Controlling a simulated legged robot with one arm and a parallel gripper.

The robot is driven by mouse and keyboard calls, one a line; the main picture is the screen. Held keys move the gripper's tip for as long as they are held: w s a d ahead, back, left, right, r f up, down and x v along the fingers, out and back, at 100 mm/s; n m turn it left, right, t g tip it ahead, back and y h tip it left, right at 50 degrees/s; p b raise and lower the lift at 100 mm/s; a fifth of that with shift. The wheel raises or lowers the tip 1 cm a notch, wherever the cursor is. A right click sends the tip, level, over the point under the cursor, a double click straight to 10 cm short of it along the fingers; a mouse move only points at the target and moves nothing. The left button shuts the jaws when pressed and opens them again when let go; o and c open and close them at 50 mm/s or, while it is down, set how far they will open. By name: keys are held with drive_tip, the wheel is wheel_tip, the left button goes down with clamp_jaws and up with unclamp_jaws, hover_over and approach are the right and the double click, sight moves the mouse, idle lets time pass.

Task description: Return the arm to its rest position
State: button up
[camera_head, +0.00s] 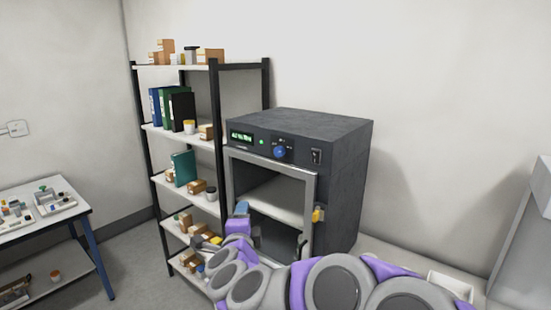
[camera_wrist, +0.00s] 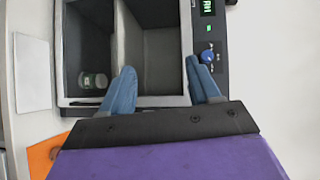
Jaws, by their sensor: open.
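My arm reaches from the lower right of the head view toward the front of a dark grey oven (camera_head: 345,150). My gripper (camera_head: 241,210) is in front of the oven's opening, toward its lower left. In the wrist view my gripper (camera_wrist: 163,82) has its two blue fingers spread wide with nothing between them. The oven's metal front frame (camera_wrist: 150,101) lies beyond the fingers. A small jar with a pale label (camera_wrist: 93,80) is inside the oven, in the left compartment of the wrist picture. I cannot make the jar out in the head view.
A shelf rack (camera_head: 215,100) with boxes and binders stands left of the oven. A table (camera_head: 75,215) with small items is at far left. A yellow part (camera_head: 318,215) sits on the oven frame's right edge. A white tray (camera_head: 450,284) lies at lower right. An orange object (camera_wrist: 42,157) shows lower left.

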drive_tip(key=s+a+r+n+g+y, duration=0.1)
drive_tip(key=s+a+n+g+y, duration=0.25)
drive_tip(key=s+n+y, duration=0.45)
drive_tip(key=s+d+f+n+g+h, duration=0.1)
drive_tip(key=s+d+f+n+g, duration=0.2)
drive_tip(key=s+f+n+g, duration=0.4)
drive_tip(key=s+d+f+n+g+h, duration=0.1)
drive_tip(key=s+d+f+g+h, duration=0.2)
drive_tip(key=s+d, duration=0.8)
drive_tip(key=s+d+f+n+g+h, duration=0.1)
drive_tip(key=s+d+f+g+h, duration=0.3)
drive_tip(key=s+d, duration=0.7)
drive_tip(key=s+f+g, duration=0.1)
drive_tip(key=s, duration=0.6)
drive_tip(key=shift+d+f, duration=0.25)
